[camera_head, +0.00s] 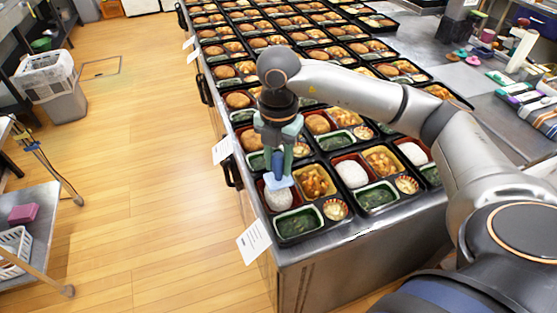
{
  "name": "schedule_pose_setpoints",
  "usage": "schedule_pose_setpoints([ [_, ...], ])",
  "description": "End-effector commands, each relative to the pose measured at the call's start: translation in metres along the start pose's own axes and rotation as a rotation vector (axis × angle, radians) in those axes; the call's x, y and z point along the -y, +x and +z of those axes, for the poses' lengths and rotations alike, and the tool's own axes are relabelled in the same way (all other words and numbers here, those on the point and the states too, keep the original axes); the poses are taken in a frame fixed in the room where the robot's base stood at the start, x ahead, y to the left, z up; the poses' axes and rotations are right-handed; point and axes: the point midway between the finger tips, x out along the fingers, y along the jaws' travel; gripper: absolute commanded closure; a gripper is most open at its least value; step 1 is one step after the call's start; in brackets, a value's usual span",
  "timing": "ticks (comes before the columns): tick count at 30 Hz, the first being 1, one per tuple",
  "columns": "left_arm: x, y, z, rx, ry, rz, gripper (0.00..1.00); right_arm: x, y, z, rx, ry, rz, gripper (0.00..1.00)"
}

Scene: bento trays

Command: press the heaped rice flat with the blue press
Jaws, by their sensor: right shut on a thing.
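My right gripper (279,148) points down over the nearest bento tray (321,232) at the table's front left corner. It is shut on the blue press (279,183), whose pale blue plate is just above or against the white heaped rice (278,199). I cannot tell whether plate and rice touch. The rice lies in the tray's left rear compartment, and the plate hides its far part. My left gripper is not in view.
Many more bento trays stand close together in rows; the tray to the right holds a mound of white rice (351,174). Labels hang at the table's left edge. Tools and small bowls lie on the steel surface (466,85) at right.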

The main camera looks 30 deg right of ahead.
Motion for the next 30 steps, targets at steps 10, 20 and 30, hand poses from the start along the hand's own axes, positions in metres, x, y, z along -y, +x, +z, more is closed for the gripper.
schedule_pose_setpoints([
  [10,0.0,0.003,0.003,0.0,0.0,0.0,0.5,0.0,0.006,0.0,0.0,0.0,0.0,1.0],
  [20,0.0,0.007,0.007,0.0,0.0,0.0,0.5,0.0,0.012,0.0,0.0,0.0,0.001,1.0],
  [30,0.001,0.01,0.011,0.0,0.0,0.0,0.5,0.0,0.019,0.0,0.0,0.0,0.001,1.0],
])
